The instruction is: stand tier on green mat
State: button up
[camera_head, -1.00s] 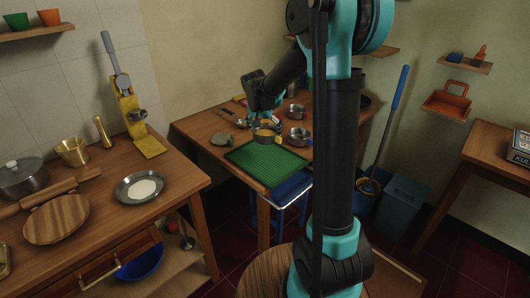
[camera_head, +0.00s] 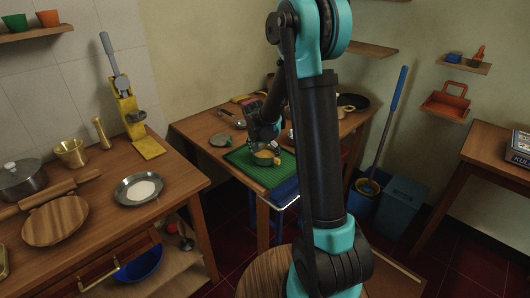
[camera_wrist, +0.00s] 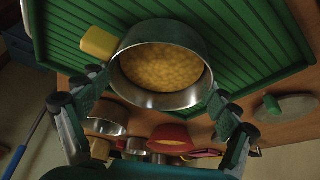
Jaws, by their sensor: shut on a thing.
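The tier is a round metal bowl with yellow food in it and a yellow tab on its side. It shows in the wrist view (camera_wrist: 165,97) and in the head view (camera_head: 263,160). My gripper (camera_wrist: 160,88) is shut on the tier, with a finger on each side of it. My gripper (camera_head: 264,147) is partly hidden by my arm in the head view. The ridged green mat (camera_head: 240,158) lies on the back table, and the tier is over it. The mat fills much of the wrist view (camera_wrist: 240,30). I cannot tell whether the tier touches it.
A lid with a green knob (camera_wrist: 285,107) lies beside the mat. Another metal tier (camera_wrist: 105,120) and a red item (camera_wrist: 170,137) are on the same table. A black pan (camera_head: 354,101) stands at its back right. My arm hides the table's middle.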

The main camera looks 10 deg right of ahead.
jog(key=shift+f, duration=0.1)
jog(key=o, duration=1)
jog(key=v, duration=1.2)
jog(key=s+d+f+n, duration=0.2)
jog(key=s, duration=0.7)
jog(key=s+d+f+n+y, duration=0.1)
jog(key=s+d+f+n, duration=0.1)
jog(key=s, duration=0.7)
jog(key=s+d+f+n+y, duration=0.1)
jog(key=s+d+f+n, duration=0.1)
jog(key=s, duration=0.7)
notch_tip(320, 180, down, 2)
jog(key=shift+d+f, duration=0.15)
jog(key=shift+d, duration=0.3)
